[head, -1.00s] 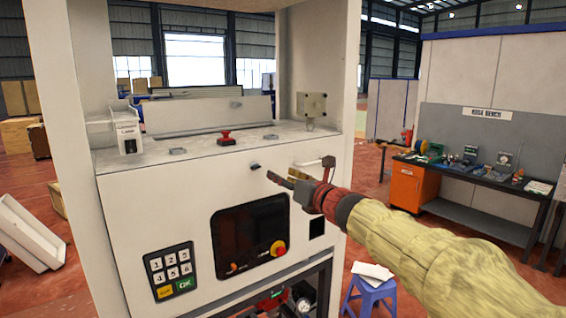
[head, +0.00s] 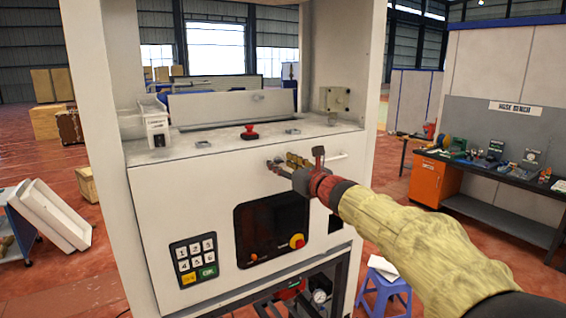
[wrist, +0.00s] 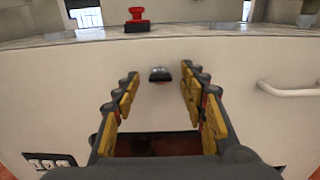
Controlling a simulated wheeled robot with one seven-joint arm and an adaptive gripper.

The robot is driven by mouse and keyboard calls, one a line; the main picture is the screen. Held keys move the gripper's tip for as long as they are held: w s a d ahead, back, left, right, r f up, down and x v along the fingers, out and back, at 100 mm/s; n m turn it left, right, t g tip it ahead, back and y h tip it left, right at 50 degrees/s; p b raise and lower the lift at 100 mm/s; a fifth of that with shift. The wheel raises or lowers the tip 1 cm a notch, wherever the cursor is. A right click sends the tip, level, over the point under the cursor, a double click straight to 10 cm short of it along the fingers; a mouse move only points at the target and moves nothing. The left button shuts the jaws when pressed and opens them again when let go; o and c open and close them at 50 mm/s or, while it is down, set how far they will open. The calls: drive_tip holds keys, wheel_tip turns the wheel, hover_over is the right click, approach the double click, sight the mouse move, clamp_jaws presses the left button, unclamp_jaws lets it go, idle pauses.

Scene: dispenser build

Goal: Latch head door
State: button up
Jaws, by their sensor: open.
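The white dispenser cabinet (head: 180,210) has a broad front panel, which I take as the head door; its edges are hard to make out. A small black latch-like piece (wrist: 159,74) sits on this panel in the wrist view. My gripper (wrist: 160,92) is open, with its yellow-padded fingers either side of the black piece in that view. The piece appears just beyond the fingertips, and contact cannot be told. In the head view my gripper (head: 283,166) is at the upper front panel and largely covers the black piece. A white bar handle (wrist: 288,90) is to the right.
A red knob (head: 249,132) stands on the ledge above the panel. A keypad (head: 194,258) and a dark screen (head: 271,228) with a red-yellow button are below. A blue stool (head: 384,290) and a workbench (head: 490,178) stand to the right.

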drive_tip(key=shift+c, duration=1)
clamp_jaws()
